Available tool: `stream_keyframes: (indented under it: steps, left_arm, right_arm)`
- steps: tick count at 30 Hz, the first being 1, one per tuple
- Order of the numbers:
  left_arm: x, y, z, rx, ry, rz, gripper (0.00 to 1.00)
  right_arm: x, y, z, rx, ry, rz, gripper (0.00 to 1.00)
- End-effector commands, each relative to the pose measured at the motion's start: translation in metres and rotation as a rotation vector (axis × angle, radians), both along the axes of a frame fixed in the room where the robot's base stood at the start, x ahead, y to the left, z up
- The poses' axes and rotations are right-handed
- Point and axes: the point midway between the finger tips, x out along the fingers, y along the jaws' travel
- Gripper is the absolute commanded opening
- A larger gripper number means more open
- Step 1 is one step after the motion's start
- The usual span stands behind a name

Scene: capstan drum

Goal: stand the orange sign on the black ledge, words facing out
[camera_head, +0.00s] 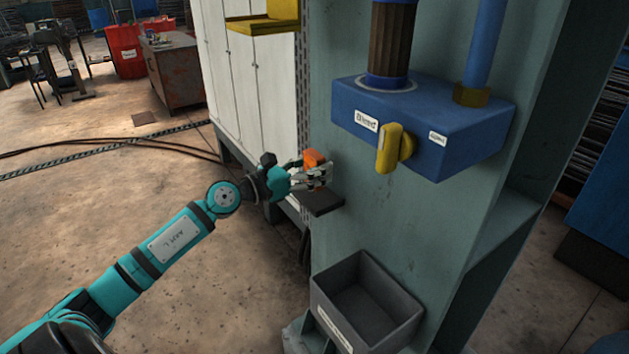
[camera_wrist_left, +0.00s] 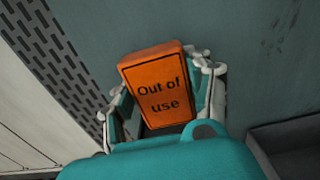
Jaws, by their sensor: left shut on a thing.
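The orange sign (camera_head: 314,158) is in my left gripper (camera_head: 322,175), near the green-grey column. In the left wrist view the sign (camera_wrist_left: 157,84) shows the words "Out of use" facing the camera, slightly tilted in the picture. The fingers of my left gripper (camera_wrist_left: 165,100) are shut on it from both sides. The black ledge (camera_head: 322,204) sticks out from the column just below the gripper in the head view. The fingers hide the sign's lower part, so I cannot tell whether it touches the ledge. My right gripper is not in view.
A blue box (camera_head: 440,125) with a yellow handle (camera_head: 391,148) juts from the column at upper right. An open grey bin (camera_head: 366,304) sits below the ledge. White cabinets (camera_head: 250,80) stand to the left. Cables lie on the floor.

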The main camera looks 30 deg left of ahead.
Motion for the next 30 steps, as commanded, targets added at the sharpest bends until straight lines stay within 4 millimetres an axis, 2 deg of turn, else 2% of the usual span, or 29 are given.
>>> stream_keyframes:
  steps: [2,6,9,21,22,27,30]
  left_arm:
    - [0.008,0.003,0.001,-0.003,-0.002,0.000,0.17]
    - [0.007,0.001,-0.024,-0.007,0.003,-0.001,0.17]
    - [0.007,0.002,-0.033,-0.004,0.001,-0.001,0.17]
    - [0.006,0.002,-0.040,0.000,0.000,-0.001,0.17]
    - [0.006,0.002,-0.040,0.000,0.001,-0.002,0.53]
    - [0.006,0.002,-0.039,0.000,0.001,-0.001,0.76]
    - [0.006,0.002,-0.039,0.000,0.001,-0.001,0.76]
  right_arm:
    - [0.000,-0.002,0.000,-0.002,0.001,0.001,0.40]
    - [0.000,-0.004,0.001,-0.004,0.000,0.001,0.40]
    - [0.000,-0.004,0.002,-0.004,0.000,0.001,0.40]
    - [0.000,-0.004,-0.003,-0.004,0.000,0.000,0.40]
    - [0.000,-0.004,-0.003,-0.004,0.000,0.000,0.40]
    - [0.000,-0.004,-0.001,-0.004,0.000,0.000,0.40]
    - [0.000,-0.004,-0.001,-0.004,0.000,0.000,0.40]
